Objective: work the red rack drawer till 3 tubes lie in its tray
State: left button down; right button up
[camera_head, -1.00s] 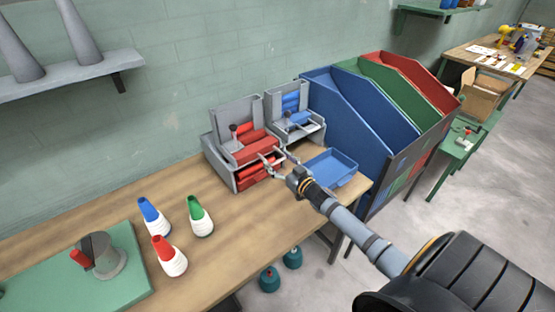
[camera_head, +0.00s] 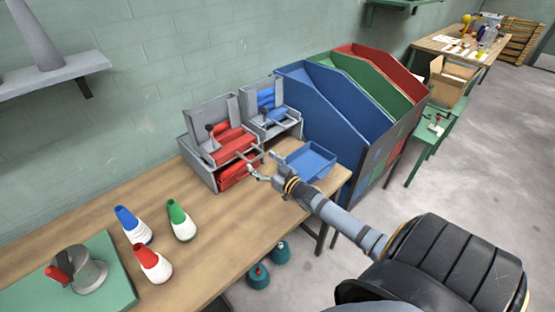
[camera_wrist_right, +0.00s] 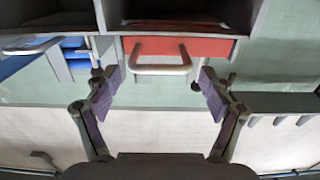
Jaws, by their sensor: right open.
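The red rack (camera_head: 203,149) is a grey stand on the wooden bench, with red tubes stacked at its top. Its red drawer (camera_head: 234,147) is at mid height, and a lower red part (camera_head: 239,176) shows beneath, its contents too small to tell. In the right wrist view, the red drawer front (camera_wrist_right: 205,47) has a pale bar handle (camera_wrist_right: 160,69). My right gripper (camera_head: 264,163) is in front of the rack. Its open, empty fingers (camera_wrist_right: 157,86) stand either side of the handle, apart from it. My left gripper is out of view.
A blue rack (camera_head: 285,128) stands right of the red one. An empty-looking blue tray (camera_head: 312,160) sits in front, beside my arm. Tall blue, green and red bins (camera_head: 330,110) rise behind it. Three capped cones (camera_head: 150,262) stand on the bench at left.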

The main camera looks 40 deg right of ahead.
jog(key=s, duration=0.9)
jog(key=shift+s+d, duration=0.35)
jog(key=shift+d, duration=0.05)
